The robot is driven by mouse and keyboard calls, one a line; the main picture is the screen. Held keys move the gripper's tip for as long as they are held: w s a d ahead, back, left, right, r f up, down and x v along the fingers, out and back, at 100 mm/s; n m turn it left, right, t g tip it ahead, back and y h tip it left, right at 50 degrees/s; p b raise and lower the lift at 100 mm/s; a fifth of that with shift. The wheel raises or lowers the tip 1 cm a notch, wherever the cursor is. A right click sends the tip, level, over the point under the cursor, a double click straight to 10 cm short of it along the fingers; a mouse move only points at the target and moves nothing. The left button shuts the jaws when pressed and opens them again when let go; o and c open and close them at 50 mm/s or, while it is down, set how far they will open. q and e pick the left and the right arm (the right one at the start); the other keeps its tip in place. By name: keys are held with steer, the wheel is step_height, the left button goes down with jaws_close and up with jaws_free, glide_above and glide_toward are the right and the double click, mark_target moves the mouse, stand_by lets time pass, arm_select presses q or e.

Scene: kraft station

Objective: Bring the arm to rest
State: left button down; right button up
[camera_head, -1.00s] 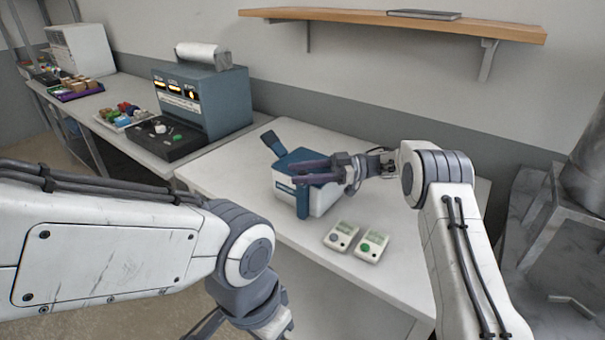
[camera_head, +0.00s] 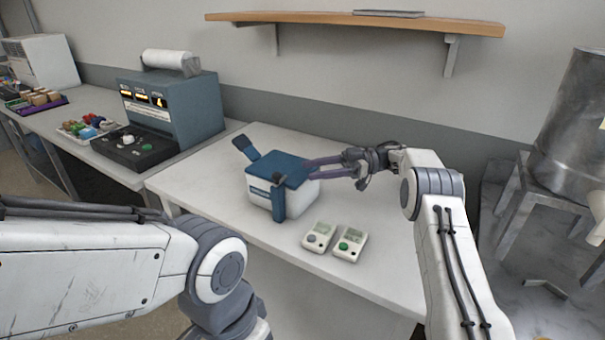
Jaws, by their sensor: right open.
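My right gripper (camera_head: 312,168) is open, its fingers pointing left at the right side of a small white box with a blue lid (camera_head: 280,190) on the white table. The fingertips overlap the lid's right edge in the picture; I cannot tell whether they touch it. The lid lies on the box, with one blue flap sticking up at the back left and another hanging down the front. My left arm (camera_head: 110,270) comes in from the left and bends down at its joint; its gripper is out of the picture.
Two small white meters (camera_head: 334,242) lie on the table (camera_head: 210,205) in front of the box. A blue machine (camera_head: 180,105) and trays of coloured pieces stand on the left bench. A wooden shelf (camera_head: 330,20) hangs above. A metal drum (camera_head: 575,130) stands at the right.

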steer(key=shift+d, duration=0.1)
steer(key=w+a+r+m+t+h+p, duration=0.15)
steer(key=w+a+r+m+t, duration=0.25)
steer(key=a+r+t, duration=0.4)
steer(key=w+a+r+m+t+h, duration=0.3)
steer(key=w+a+r+m+t, duration=0.1)
steer(key=a+r+t, duration=0.35)
steer(key=s+d+f+m+g+h, duration=0.1)
steer(key=s+d+f+g+h, duration=0.2)
steer(key=s, duration=1.3)
steer(key=s+d+f+m+g+h+p, duration=0.1)
steer(key=s+d+f+g+h, duration=0.3)
steer(key=s, duration=1.2)
steer(key=s+d+f+m+g+h+p, duration=0.1)
steer(key=s+f+g+h, duration=0.4)
steer(key=s+f, duration=0.5)
steer(key=s+d+m, duration=0.1)
steer(key=s+d, duration=0.1)
steer(key=s, duration=0.4)
steer(key=shift+s+d+f+m, duration=0.25)
steer(key=shift+s+m, duration=0.05)
